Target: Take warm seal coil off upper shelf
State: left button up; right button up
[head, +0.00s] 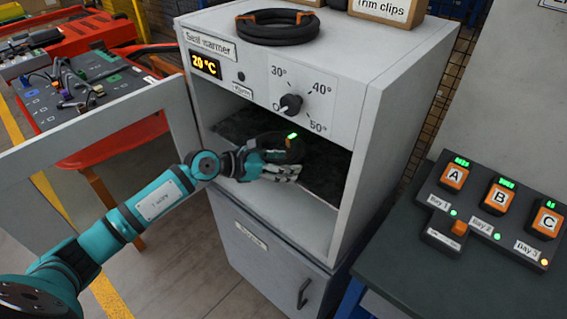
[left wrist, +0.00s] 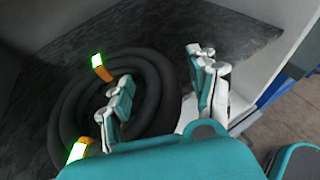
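The seal coil (head: 278,146) is a black ring of several turns, lying on the dark shelf (head: 322,165) inside the seal warmer (head: 388,120). In the left wrist view the coil (left wrist: 155,85) shows orange bands with lit green tags. My left gripper (head: 278,170) reaches in through the open front and partly hides the coil. In the left wrist view its fingers (left wrist: 160,90) are apart, one over the ring's inside and one beyond its right edge, with the coil's right side between them. I cannot tell whether they touch it. My right gripper is out of view.
The warmer's door (head: 100,155) stands open at the left, beside my arm. Its display reads 20 °C. Another black coil (head: 278,27) lies on top near a clips box (head: 388,8).

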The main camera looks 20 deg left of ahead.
pick_arm(q)
jog(key=shift+s, duration=0.1)
jog(key=shift+s+a+r, duration=0.15)
jog(key=shift+a, duration=0.1)
jog(key=v, duration=1.1)
jog(key=shift+s+a, duration=0.1)
